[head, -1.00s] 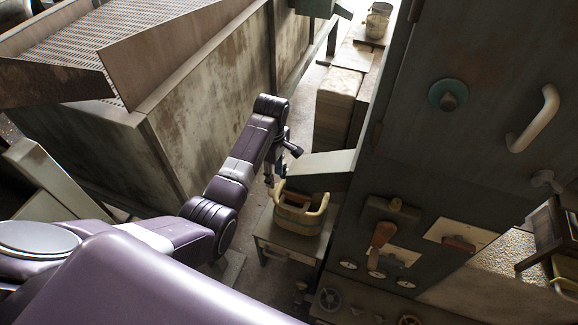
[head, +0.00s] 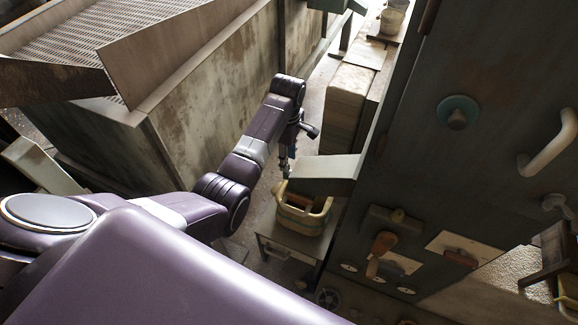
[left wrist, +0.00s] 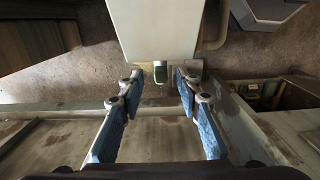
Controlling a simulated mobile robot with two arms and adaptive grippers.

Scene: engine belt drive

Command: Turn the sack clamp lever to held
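My left gripper (head: 287,166) hangs beside the grey chute (head: 325,174) on the dark machine, above a wooden tub. In the left wrist view the left gripper (left wrist: 160,80) is open, with its two blue fingers apart. A small dark-green-tipped piece (left wrist: 160,72) shows between the fingertips, under a pale box-shaped body (left wrist: 160,28). It may be the sack clamp lever, but I cannot tell for sure, nor whether the fingers touch it. The right gripper is out of view.
A wooden tub (head: 289,221) stands on a small stand (head: 277,251) below the chute. The machine face carries an orange-brown handle (head: 383,242), a red-brown handle (head: 460,258) and a white bar handle (head: 548,150). A rusty metal bin (head: 200,125) stands left of my arm.

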